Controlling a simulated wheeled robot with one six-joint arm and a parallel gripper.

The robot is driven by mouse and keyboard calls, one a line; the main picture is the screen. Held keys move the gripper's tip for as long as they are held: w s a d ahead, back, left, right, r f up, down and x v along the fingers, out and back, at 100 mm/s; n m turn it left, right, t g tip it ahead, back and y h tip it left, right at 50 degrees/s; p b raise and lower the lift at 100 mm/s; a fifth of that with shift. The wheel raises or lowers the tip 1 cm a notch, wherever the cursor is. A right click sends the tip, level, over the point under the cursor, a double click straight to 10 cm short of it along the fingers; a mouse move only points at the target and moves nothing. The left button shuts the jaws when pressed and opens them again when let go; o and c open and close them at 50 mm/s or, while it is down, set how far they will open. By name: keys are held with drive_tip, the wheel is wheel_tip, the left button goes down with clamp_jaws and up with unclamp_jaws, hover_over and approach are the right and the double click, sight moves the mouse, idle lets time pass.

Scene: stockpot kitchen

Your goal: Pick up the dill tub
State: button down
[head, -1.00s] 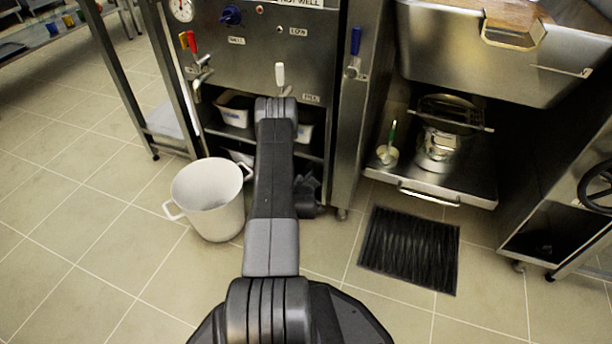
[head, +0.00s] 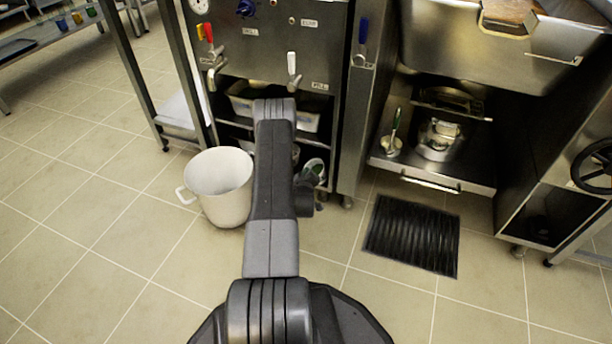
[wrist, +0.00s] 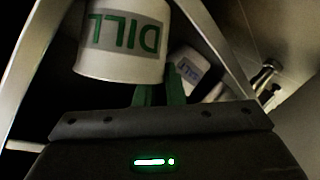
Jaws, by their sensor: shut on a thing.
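The dill tub (wrist: 122,50) is a white round tub with a grey label and green letters reading DILL, upside down in the wrist view. My gripper (wrist: 160,92) has green fingers, which meet the tub's lower right side. It is shut on the tub. The fingertips are partly hidden by the tub. My arm hides much of that area.
A large white pot (head: 218,187) stands on the floor left of my arm. White containers (head: 306,121) sit on the unit's shelf behind. A black mat (head: 412,236) lies on the right. A low shelf (head: 430,180) holds a metal pot. The floor at left is clear.

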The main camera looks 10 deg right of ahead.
drive_tip(key=shift+s+a, duration=0.25)
drive_tip(key=c, duration=1.5)
unclamp_jaws()
drive_tip(key=shift+o, duration=0.2)
drive_tip(key=p+v, duration=0.4)
drive_tip(key=v, duration=0.9)
drive_tip(key=shift+s+r+p, duration=0.2)
drive_tip(key=shift+s+p, duration=0.15)
drive_tip(key=shift+a, duration=0.1)
